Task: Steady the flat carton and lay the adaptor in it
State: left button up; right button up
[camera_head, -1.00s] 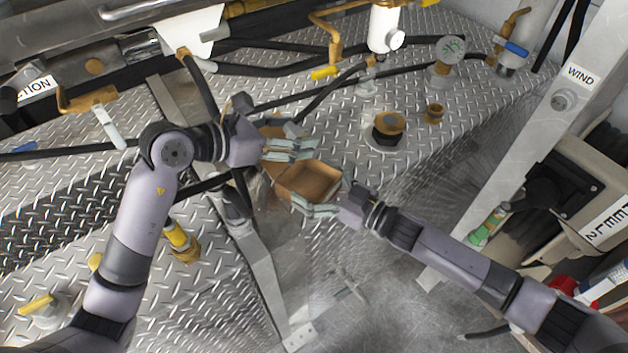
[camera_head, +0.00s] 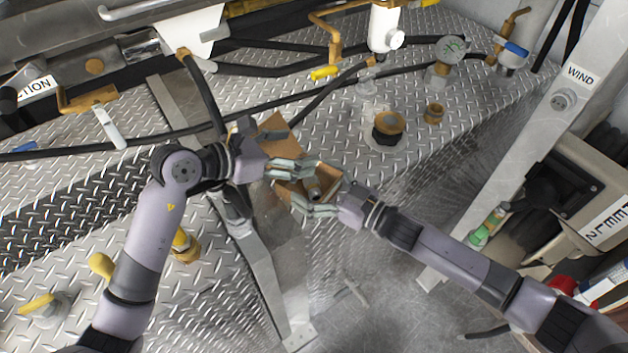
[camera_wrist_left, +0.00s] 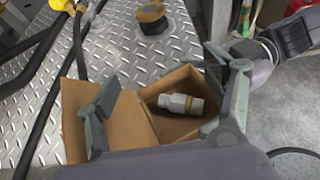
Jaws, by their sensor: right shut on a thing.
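The open flat carton (camera_head: 330,182) is brown cardboard, with its lid flap (camera_wrist_left: 80,110) folded back to the left in the left wrist view. The adaptor (camera_wrist_left: 181,103), a pale metal fitting with a brass-coloured band, lies on its side inside the carton; it also shows in the head view (camera_head: 314,191). My left gripper (camera_head: 308,169) is over the carton, its fingers spread wide on either side of the adaptor and apart from it. My right gripper (camera_head: 318,208) is shut on the carton's near wall. The carton's underside is hidden.
A brass-capped filler (camera_head: 388,127) and a small brass fitting (camera_head: 434,113) stand on the diamond-plate deck behind the carton. Black hoses (camera_head: 270,100) cross the deck at the back. A slanted metal post (camera_head: 262,280) stands in front. A reel housing (camera_head: 560,195) is at right.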

pick_arm(q)
jog(key=shift+o, duration=0.7)
jog(key=v, duration=1.2)
pick_arm(e)
jog(key=o, duration=0.9)
jog(key=v, duration=1.2)
